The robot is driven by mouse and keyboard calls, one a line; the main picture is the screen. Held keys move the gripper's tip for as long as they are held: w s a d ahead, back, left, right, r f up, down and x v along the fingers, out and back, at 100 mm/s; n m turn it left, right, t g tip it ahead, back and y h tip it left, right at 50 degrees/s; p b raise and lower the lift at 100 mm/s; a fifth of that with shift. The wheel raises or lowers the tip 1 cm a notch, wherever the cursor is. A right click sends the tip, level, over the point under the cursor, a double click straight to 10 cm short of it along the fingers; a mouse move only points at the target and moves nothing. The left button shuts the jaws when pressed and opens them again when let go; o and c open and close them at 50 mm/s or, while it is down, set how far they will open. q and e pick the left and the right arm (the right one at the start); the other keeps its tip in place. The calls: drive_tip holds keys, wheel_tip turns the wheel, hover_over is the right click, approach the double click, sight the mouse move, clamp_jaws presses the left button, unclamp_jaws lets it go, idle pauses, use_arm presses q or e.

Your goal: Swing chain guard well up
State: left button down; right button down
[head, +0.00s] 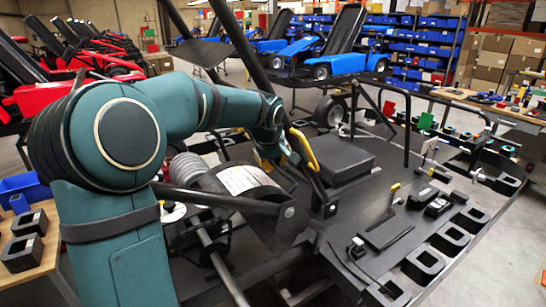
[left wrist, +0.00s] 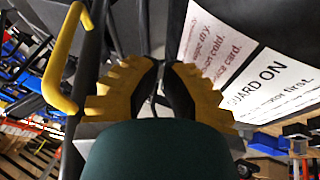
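The chain guard (head: 235,185) is a dark rounded cover with a white printed label, low beside the black kart frame in the head view. Its label (left wrist: 255,75) reads "GUARD ON" at the right of the left wrist view. A bent yellow handle (head: 304,150) stands near my left gripper (head: 285,150); a yellow bar (left wrist: 62,75) shows left of the fingers in the wrist view. My left gripper (left wrist: 160,82) has its yellow-padded fingers close together, with nothing visible between them. The fingertips' contact with the guard is unclear. My right gripper is out of view.
A black frame tube (head: 240,45) rises behind my left arm. The black stand deck (head: 370,210) carries a block, small tools and square holders along its edge. A wooden table (head: 45,240) with a blue bin stands at the left.

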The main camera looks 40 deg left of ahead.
sight(278, 171)
use_arm(q)
drive_tip(key=x, duration=0.5)
drive_tip(key=shift+f, duration=0.1)
drive_tip(key=shift+w, duration=0.1)
drive_tip(key=shift+w+d, duration=0.15)
drive_tip(key=shift+w, duration=0.1)
drive_tip(key=shift+g, duration=0.6)
drive_tip(key=w, duration=0.1)
drive_tip(key=w+f, duration=0.1)
drive_tip(key=w+d+p, duration=0.1)
drive_tip(key=shift+w+f, duration=0.35)
drive_tip(key=shift+w, duration=0.05)
drive_tip(key=shift+r, duration=0.1)
